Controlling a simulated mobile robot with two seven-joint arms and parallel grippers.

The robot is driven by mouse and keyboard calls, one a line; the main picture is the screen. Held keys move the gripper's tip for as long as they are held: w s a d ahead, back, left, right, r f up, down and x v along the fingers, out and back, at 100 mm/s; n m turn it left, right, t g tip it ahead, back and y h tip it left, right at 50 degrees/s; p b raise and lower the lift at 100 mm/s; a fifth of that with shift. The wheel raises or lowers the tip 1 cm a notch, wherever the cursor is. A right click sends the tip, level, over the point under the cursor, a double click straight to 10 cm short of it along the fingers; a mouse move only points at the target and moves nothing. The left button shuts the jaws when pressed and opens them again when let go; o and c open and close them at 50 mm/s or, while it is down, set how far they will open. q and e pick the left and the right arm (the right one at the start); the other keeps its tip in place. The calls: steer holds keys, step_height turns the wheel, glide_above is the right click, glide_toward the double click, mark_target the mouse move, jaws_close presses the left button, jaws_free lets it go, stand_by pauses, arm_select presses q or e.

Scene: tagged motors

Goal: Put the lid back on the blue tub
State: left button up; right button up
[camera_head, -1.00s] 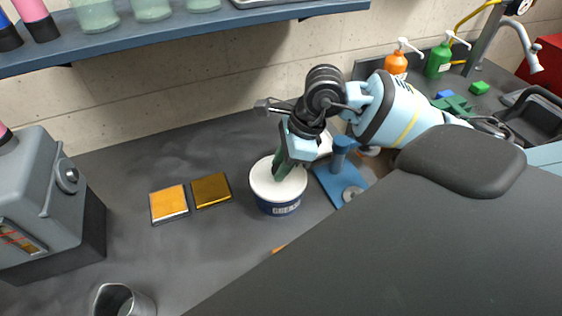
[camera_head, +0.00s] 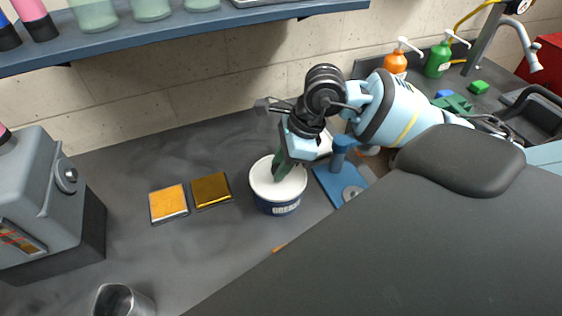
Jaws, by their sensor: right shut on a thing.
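The blue tub (camera_head: 270,207) stands upright on the dark worktop in the middle of the head view, with a label on its front. My left gripper is not in view.
Left of the tub lie a gold tile (camera_head: 211,190) and an orange tile (camera_head: 169,203). A blue stand (camera_head: 341,178) is close on the right. A grey machine (camera_head: 52,190) stands at far left, a metal cup (camera_head: 121,300) at front left. A shelf (camera_head: 160,37) runs above.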

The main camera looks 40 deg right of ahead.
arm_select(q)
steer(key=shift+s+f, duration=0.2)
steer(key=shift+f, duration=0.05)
arm_select(e)
steer(key=shift+f, duration=0.2)
stand_by(0.6)
steer(key=o, duration=1.5)
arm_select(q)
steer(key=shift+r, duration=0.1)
arm_select(e)
steer(key=shift+r, duration=0.1)
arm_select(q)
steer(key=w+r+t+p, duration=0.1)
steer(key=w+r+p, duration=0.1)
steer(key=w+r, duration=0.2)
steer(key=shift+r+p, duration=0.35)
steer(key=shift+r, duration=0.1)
arm_select(e)
steer(key=shift+r, duration=3.45)
jaws_close()
